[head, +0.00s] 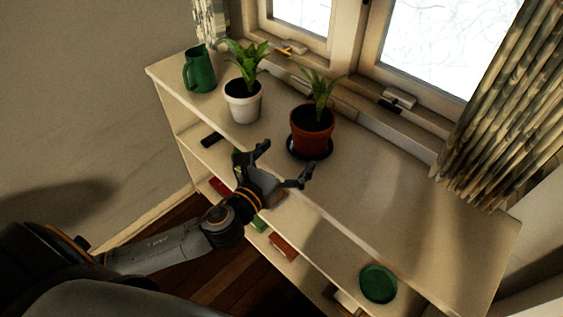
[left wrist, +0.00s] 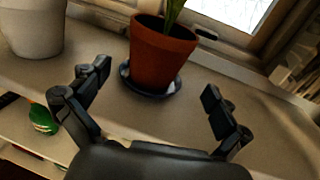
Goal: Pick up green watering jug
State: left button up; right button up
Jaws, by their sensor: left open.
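The green watering jug (head: 199,70) stands upright at the far left end of the shelf top (head: 400,215), with its handle on the left. It does not show in the left wrist view. My left gripper (head: 283,163) is open and empty at the front edge of the shelf, to the right of and nearer than the jug. In the left wrist view its spread fingers (left wrist: 152,92) face the terracotta pot (left wrist: 162,52), with a gap between them and the pot. My right gripper is not in view.
A white pot (head: 243,104) with a plant stands just right of the jug. The terracotta pot (head: 311,133) sits on a dark saucer (head: 309,154). Lower shelves hold small items and a green dish (head: 378,284). The shelf top's right part is clear. A curtain (head: 500,105) hangs at right.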

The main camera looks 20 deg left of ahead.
aim_at(202, 77)
jog(key=u, duration=1.3)
